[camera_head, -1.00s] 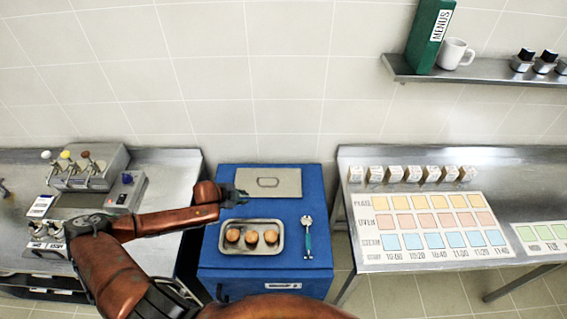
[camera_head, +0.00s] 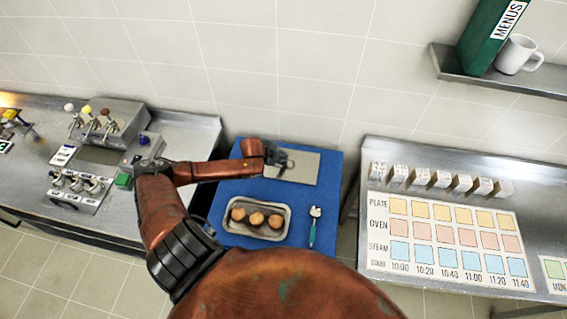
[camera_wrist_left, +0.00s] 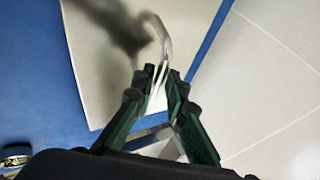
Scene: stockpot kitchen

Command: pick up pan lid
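The pan lid (camera_head: 305,168) is a flat grey rectangular plate with a thin loop handle, at the back of the blue cart top. In the left wrist view the pan lid (camera_wrist_left: 100,70) fills the upper left, and its curved bright handle (camera_wrist_left: 163,38) runs down between the fingers. My left gripper (camera_head: 284,161) is over the lid's left part. In the left wrist view the gripper's fingertips (camera_wrist_left: 164,74) are close together on both sides of the handle, shut on it. I cannot tell whether the lid is clear of the cart. My right gripper is out of view.
The blue cart top (camera_head: 335,195) also bears a metal tray (camera_head: 284,233) with three round brown items and a teal-handled tool (camera_head: 312,232). A steel counter with dispensers (camera_head: 110,125) stands left. A steel table (camera_head: 375,150) with a colour chart stands right.

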